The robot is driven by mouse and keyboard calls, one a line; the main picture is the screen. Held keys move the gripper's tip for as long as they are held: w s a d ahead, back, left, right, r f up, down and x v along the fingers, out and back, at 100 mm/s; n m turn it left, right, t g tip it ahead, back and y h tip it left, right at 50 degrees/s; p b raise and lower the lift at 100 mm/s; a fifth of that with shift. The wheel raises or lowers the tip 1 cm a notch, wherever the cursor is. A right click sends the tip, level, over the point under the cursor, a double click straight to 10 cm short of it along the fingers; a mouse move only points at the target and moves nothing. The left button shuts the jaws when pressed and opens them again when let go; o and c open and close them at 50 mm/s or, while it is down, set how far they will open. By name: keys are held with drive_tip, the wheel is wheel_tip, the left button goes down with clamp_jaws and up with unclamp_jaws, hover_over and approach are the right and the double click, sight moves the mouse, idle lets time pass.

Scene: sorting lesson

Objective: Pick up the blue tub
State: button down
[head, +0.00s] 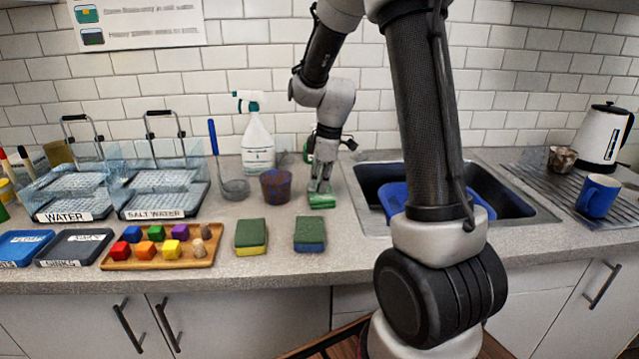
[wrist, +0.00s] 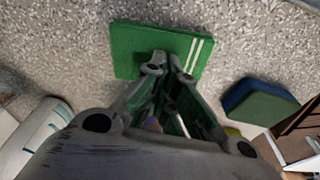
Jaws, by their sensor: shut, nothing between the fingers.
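The blue tub (head: 393,203) sits inside the dark sink basin (head: 367,177) in the head view. My arm crosses in front and hides its middle. It is not seen in the wrist view. My gripper (head: 320,187) points down over the counter, left of the sink and apart from the tub. It is right above a flat green block (head: 322,202). In the wrist view my gripper (wrist: 168,66) has its fingers together with nothing between them, over the green block with white stripes (wrist: 133,45). I cannot tell whether the tips touch it.
Two sponges (head: 251,234) (head: 310,232) lie near the counter's front edge. A brown cup (head: 276,186) and a spray bottle (head: 257,145) stand left of my gripper. A tray of coloured blocks (head: 113,258) is further left. A blue mug (head: 598,195) and a kettle (head: 603,138) are right of the sink.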

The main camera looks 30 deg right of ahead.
drive_tip(key=s+d, duration=0.1)
drive_tip(key=d, duration=0.1)
drive_tip(key=s+d, duration=0.1)
drive_tip(key=d, duration=0.1)
drive_tip(key=s+d, duration=0.2)
drive_tip(key=shift+d+f, duration=0.25)
drive_tip(key=shift+f, duration=0.1)
drive_tip(key=shift+w+d+r, duration=0.1)
drive_tip(key=shift+w+r, duration=0.05)
drive_tip(key=shift+r, duration=0.55)
